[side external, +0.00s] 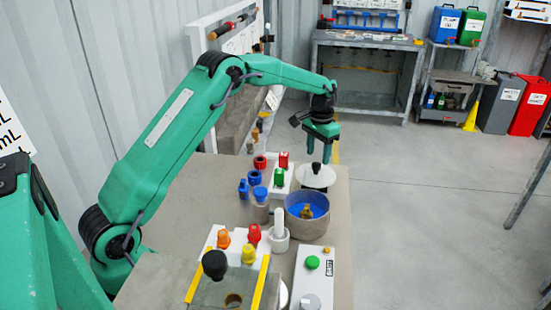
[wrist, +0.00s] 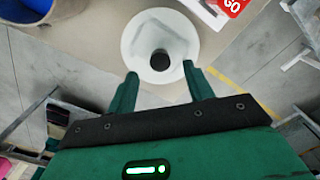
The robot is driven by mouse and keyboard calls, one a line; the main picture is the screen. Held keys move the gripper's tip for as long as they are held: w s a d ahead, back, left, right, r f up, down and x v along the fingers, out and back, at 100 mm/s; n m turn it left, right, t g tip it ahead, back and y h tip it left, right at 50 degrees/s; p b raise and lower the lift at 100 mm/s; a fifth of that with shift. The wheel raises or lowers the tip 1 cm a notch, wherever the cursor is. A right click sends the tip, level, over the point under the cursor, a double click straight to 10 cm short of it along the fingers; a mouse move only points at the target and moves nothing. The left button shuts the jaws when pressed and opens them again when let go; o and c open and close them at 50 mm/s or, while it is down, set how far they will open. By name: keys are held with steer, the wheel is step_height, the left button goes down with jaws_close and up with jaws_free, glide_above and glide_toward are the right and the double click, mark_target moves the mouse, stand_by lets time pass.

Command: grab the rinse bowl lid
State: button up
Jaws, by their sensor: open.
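The rinse bowl lid (side external: 320,181) is a white round disc with a black knob, lying near the far right end of the bench. It also shows in the wrist view (wrist: 138,45), top centre, with its black knob just beyond my fingertips. My gripper (side external: 319,158) is open and empty above the lid, pointing down, with a finger on either side of the knob in the picture. In the wrist view my gripper (wrist: 160,80) has its two fingers apart near the lid's lower edge. A grey bowl with blue inside (side external: 307,221) stands nearer the side camera than the lid.
Open floor lies right of the bench (side external: 180,190).

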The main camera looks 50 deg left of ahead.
mark_target(317, 163)
steer(key=shift+f, duration=0.1)
steer(key=shift+s+f, duration=0.1)
steer(key=shift+f, duration=2.45)
steer(key=c, duration=1.1)
steer(key=shift+r, duration=0.1)
steer(key=shift+r, duration=0.75)
step_height(317, 163, up, 2)
steer(key=shift+r, duration=0.2)
steer(key=s+d+r, duration=0.1)
steer(key=d+r, duration=0.1)
steer(key=d, duration=0.1)
steer(key=s+d+r, duration=0.1)
steer(key=d+r, duration=0.1)
steer(key=d, duration=0.2)
steer(key=s+d+r, duration=0.2)
steer(key=d+r, duration=0.1)
steer(key=shift+s+d, duration=0.1)
steer(key=shift+d, duration=0.3)
